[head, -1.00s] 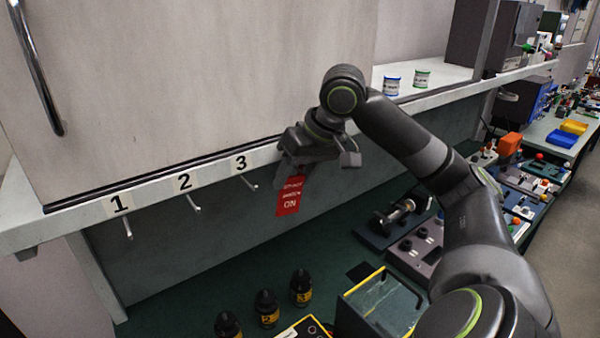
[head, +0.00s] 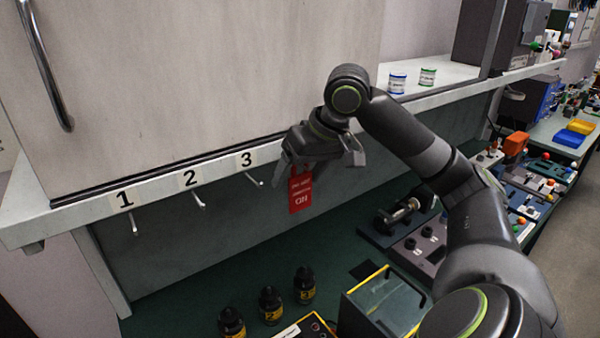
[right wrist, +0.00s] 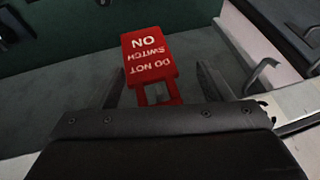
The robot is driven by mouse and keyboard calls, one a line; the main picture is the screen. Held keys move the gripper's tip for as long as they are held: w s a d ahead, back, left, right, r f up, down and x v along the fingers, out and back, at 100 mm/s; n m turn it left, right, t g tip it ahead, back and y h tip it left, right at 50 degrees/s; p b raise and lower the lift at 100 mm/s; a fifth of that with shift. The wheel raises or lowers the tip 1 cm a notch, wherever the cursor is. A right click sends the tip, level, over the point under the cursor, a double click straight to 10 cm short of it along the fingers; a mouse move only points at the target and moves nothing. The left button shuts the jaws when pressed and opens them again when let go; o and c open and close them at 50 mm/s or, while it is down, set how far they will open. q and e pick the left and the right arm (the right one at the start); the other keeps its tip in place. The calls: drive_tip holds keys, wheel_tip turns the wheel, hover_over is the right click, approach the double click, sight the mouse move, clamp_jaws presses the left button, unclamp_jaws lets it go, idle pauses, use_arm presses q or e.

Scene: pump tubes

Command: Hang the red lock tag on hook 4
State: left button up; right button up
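The red lock tag (head: 300,193) hangs with its lettered face showing, just under my right gripper (head: 318,170) at the front edge of the shelf. In the right wrist view the tag (right wrist: 150,55) lies between the two spread fingers of the gripper (right wrist: 160,85), with a gap on each side. The fingers are open and do not appear to touch it. Hook 4 and its number plate are hidden behind my gripper in the head view, so I cannot see directly what holds the tag's loop. My left gripper is not in view.
Hooks 1 (head: 133,224), 2 (head: 198,200) and 3 (head: 254,180) are bare along the shelf edge (head: 160,190). Black bottles (head: 270,306) and a glass-topped box (head: 385,305) stand below. Two small jars (head: 397,82) stand on the shelf.

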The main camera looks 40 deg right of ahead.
drive_tip(key=shift+r, duration=0.1)
drive_tip(key=v, duration=1.7)
drive_tip(key=shift+s+b, duration=0.15)
drive_tip(key=shift+b, duration=0.3)
drive_tip(key=shift+r, duration=0.1)
